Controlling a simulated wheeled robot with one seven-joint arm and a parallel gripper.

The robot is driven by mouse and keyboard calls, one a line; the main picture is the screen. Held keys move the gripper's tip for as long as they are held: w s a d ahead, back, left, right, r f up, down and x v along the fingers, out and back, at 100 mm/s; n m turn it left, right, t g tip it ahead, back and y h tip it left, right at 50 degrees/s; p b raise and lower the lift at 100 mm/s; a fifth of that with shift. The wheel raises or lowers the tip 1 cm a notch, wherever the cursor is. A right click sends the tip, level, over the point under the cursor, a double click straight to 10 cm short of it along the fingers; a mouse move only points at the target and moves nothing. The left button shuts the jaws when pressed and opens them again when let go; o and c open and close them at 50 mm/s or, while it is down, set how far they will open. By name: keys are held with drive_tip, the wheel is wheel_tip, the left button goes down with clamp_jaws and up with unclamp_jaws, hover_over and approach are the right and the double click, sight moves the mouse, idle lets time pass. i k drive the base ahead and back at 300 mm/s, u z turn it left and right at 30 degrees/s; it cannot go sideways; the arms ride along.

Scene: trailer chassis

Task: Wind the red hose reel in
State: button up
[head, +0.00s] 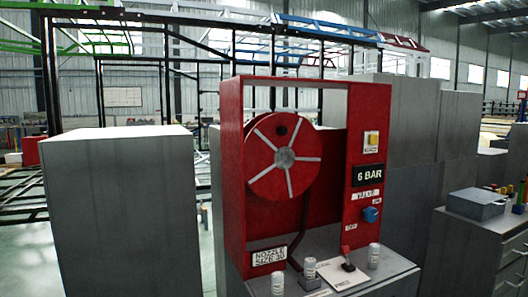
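The red hose reel (270,174) is a disc with grey spokes and a grey hub, mounted upright in a red open-framed cabinet (232,180). A small dark knob (282,130) sits near the top of the disc. A dark hose (303,222) hangs from the reel's right side to the grey top below, where its end is hard to make out. The cabinet's right panel has a yellow button (371,139), a "6 BAR" display (368,174) and a blue knob (370,214). My gripper is not in view.
Below the cabinet stand several grey cylinders, one at front left (277,284), and a small red-topped lever (347,259) on a white plate. A large grey block (120,200) stands left, more grey blocks behind. A grey box (476,204) sits on a drawer cabinet at right.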

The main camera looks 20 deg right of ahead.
sight(283, 154)
drive_tip(key=k, duration=0.55)
drive_tip(key=z, duration=0.6)
drive_tip(key=i, duration=1.3)
drive_tip(key=u, duration=0.55)
